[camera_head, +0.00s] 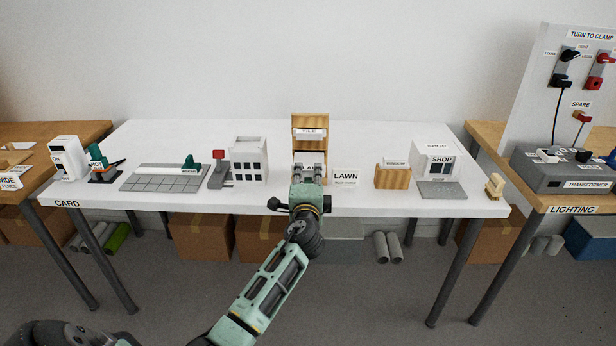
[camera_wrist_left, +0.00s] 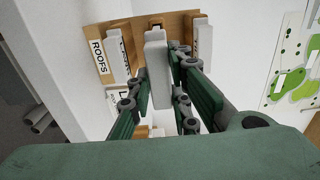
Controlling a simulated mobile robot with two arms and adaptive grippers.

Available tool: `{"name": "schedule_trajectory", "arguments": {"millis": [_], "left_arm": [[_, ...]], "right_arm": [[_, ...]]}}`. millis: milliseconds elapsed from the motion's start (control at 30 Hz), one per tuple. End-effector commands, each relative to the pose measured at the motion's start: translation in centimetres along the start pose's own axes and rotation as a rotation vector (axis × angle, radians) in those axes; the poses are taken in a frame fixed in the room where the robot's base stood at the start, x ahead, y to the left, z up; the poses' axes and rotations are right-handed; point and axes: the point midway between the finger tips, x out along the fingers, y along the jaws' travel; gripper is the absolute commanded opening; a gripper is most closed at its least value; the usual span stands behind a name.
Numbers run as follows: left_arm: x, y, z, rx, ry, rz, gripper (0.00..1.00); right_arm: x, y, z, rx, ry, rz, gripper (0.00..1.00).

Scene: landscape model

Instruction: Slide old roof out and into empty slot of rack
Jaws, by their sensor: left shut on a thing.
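My left gripper (camera_head: 309,162) reaches to the middle of the white table, in front of an upright wooden piece (camera_head: 310,121). In the left wrist view, its fingers (camera_wrist_left: 160,80) are shut on a light grey slab (camera_wrist_left: 156,62), which looks like the roof. Beyond stands a wooden rack (camera_wrist_left: 136,28) with a "ROOFS" label (camera_wrist_left: 101,58). One grey slab (camera_wrist_left: 118,50) shows left of the held one and another (camera_wrist_left: 202,42) to its right. The held slab's far end overlaps the rack; I cannot tell whether it sits in a slot. My right gripper is not in view.
On the white table (camera_head: 280,202), a white building (camera_head: 249,160) stands to the left. A "LAWN" sign (camera_head: 346,177), a wooden block (camera_head: 392,177) and the shop (camera_head: 437,160) stand to the right. Bare table lies between the gripper and the white building.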

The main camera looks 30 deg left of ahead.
Motion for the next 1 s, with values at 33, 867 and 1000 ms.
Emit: {"name": "schedule_trajectory", "arguments": {"millis": [33, 867, 1000], "left_arm": [[0.2, 0.0, 0.0, 0.000, 0.000, -0.001, 0.00], [2.2, 0.1, 0.0, 0.000, -0.001, -0.001, 0.00], [2.6, 0.0, 0.0, 0.000, -0.001, -0.001, 0.00]], "right_arm": [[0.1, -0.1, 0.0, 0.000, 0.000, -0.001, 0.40], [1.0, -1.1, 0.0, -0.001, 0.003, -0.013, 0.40], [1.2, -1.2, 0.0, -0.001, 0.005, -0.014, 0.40]]}}
